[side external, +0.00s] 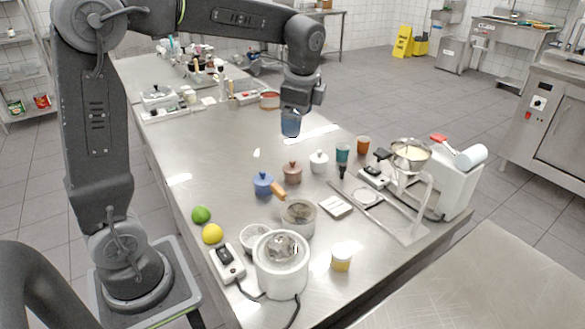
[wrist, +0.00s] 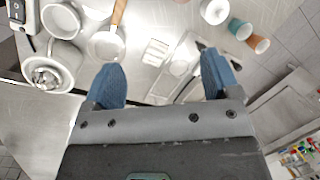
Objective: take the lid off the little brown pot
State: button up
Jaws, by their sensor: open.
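The little brown pot (side external: 292,173) stands upright on the steel counter with its lid on, between a blue lidded pot (side external: 262,184) and a white lidded pot (side external: 318,162). My gripper (side external: 290,124) hangs well above the counter, higher in the picture than the brown pot and apart from it. In the wrist view my gripper's blue fingers (wrist: 160,76) are spread wide with nothing between them.
A saucepan (side external: 299,215) with a wooden handle (side external: 278,191) stands in front of the pots. A teal cup (side external: 342,153) and an orange-brown cup (side external: 363,145) stand to their right. A lime (side external: 201,215) and a lemon (side external: 212,234) lie at the left. The counter behind the pots is mostly clear.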

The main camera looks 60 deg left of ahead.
aim_at(293, 161)
jog(key=w+a+f+m+g, duration=0.2)
jog(key=w+a+f+m, duration=0.1)
jog(key=w+a+f, duration=0.15)
jog(key=shift+y, duration=0.3)
jog(key=x, duration=0.8)
jog(key=w+x, duration=0.1)
jog(key=x, duration=0.4)
jog(key=shift+f, duration=0.15)
jog(key=c, duration=0.9)
jog(key=shift+c, duration=0.2)
